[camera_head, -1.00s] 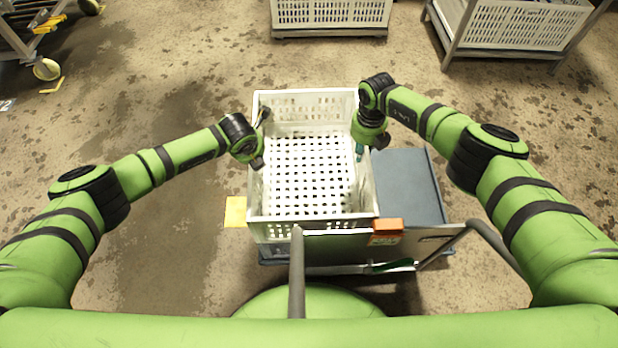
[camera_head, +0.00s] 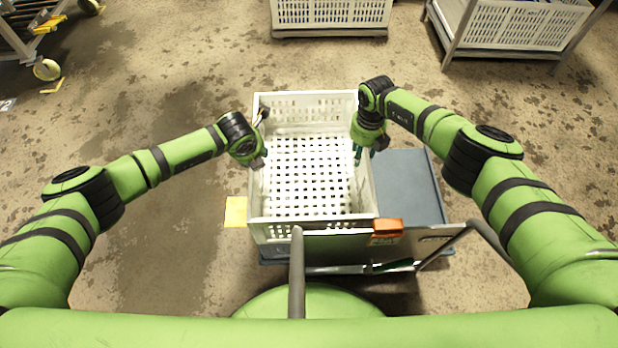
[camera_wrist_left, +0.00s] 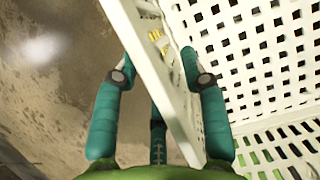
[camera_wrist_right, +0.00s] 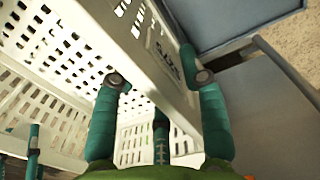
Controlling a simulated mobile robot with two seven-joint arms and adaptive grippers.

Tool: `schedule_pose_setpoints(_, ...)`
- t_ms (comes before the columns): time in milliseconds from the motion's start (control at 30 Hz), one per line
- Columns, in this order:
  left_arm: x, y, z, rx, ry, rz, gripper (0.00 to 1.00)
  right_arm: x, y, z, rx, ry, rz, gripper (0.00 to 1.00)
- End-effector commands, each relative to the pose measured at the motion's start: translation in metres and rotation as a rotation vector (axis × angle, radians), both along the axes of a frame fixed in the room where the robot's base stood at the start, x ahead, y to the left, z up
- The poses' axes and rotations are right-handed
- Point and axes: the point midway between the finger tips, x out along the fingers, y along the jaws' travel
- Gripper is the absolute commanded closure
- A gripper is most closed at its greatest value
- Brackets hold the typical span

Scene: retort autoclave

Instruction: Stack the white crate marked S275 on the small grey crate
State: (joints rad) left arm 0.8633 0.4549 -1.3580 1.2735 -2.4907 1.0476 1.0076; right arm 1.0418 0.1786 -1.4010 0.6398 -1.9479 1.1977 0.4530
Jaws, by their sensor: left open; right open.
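The white crate (camera_head: 315,222) stands upright and empty on a blue-grey cart in front of me. Dark marking that looks like S275 shows on its right wall in the right wrist view (camera_wrist_right: 163,62). My left gripper (camera_head: 262,158) is at the crate's left wall; in the left wrist view (camera_wrist_left: 158,65) its open fingers straddle that wall. My right gripper (camera_head: 366,154) is at the right wall, and in the right wrist view (camera_wrist_right: 150,68) its open fingers straddle that wall. Neither appears clamped. I cannot make out the small grey crate.
The blue-grey cart deck (camera_head: 408,185) is bare right of the crate. A grey panel with an orange block (camera_head: 387,227) and a handle (camera_head: 297,275) stand at the near side. More white crates (camera_head: 332,12) (camera_head: 520,25) are at the back. Floor between is clear.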

Motion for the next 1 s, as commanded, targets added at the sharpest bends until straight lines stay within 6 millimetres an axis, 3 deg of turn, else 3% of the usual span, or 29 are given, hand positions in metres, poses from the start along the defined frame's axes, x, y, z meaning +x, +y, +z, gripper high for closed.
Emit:
schedule_pose_setpoints(500,-0.034,0.000,0.083,0.001,-0.003,0.000,0.57,0.000,0.000,0.000,0.000,0.000,0.000,0.57)
schedule_pose_setpoints(767,-0.039,0.000,0.095,0.002,-0.001,0.002,0.57,0.001,0.000,0.005,0.000,-0.001,0.001,0.57)
schedule_pose_setpoints(1000,-0.039,0.000,0.095,0.002,-0.001,0.002,0.57,0.002,-0.001,0.037,0.001,-0.004,0.002,0.57)
